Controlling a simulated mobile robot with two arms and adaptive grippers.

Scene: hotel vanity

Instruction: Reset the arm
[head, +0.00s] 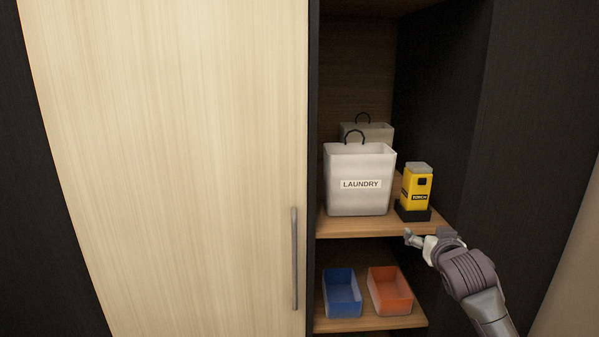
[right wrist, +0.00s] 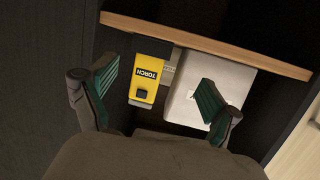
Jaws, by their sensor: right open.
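My right gripper (head: 426,239) is at the right in the head view, just in front of the shelf edge and below the yellow torch (head: 416,187). In the right wrist view its two fingers (right wrist: 156,92) are spread apart with nothing held between them. The torch also shows in the right wrist view (right wrist: 148,75), beyond the fingers and apart from them. It stands upright in a dark base (head: 412,213) on the upper shelf. My left gripper is in neither view.
A white laundry bag (head: 359,199) stands left of the torch, with another bag (head: 379,132) behind it. A blue bin (head: 341,293) and an orange bin (head: 390,291) sit on the lower shelf (head: 372,324). A wooden door (head: 170,160) with a metal handle (head: 294,259) covers the left.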

